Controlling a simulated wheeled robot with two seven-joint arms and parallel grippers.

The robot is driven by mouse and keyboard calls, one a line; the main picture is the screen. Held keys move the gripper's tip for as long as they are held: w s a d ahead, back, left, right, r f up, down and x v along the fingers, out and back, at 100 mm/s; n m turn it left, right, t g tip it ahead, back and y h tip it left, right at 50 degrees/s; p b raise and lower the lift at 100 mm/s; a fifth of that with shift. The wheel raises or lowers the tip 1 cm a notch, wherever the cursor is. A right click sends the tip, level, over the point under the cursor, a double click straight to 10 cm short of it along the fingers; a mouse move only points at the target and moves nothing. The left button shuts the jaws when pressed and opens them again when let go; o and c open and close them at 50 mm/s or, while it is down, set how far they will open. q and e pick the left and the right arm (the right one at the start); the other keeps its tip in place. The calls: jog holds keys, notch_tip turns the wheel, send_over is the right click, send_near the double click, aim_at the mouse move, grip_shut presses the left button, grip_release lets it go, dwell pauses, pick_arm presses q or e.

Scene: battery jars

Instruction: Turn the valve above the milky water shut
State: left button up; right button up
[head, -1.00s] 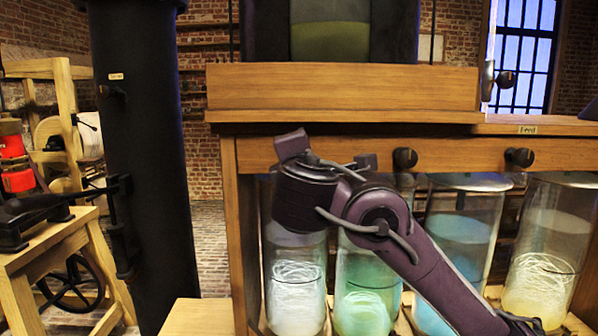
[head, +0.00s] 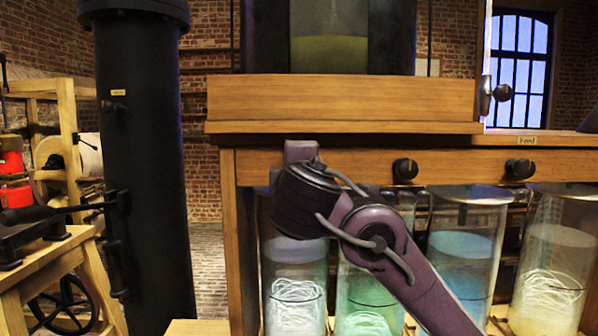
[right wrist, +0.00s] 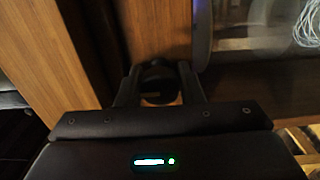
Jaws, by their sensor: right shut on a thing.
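A row of tall glass jars stands under a wooden beam (head: 460,155). The leftmost jar (head: 296,272) holds pale, whitish water with a white coil. Its neighbour (head: 365,292) is green, then comes a blue one (head: 462,255) and a pale yellowish one (head: 550,265). Dark round valve knobs show on the beam, one at the middle (head: 405,169) and one at the right (head: 520,169). The beam above the whitish jar is hidden behind my right arm. In the right wrist view my right gripper (right wrist: 158,82) is shut on a dark round knob (right wrist: 157,88). My left gripper is out of view.
A large black column (head: 145,170) stands left of the jar frame. Further left is a wooden bench (head: 50,265) with a dark lever machine. A wooden ledge (head: 340,100) with a dark tank runs above the beam.

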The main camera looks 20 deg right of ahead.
jog(key=o, duration=0.9)
jog(key=shift+o, duration=0.2)
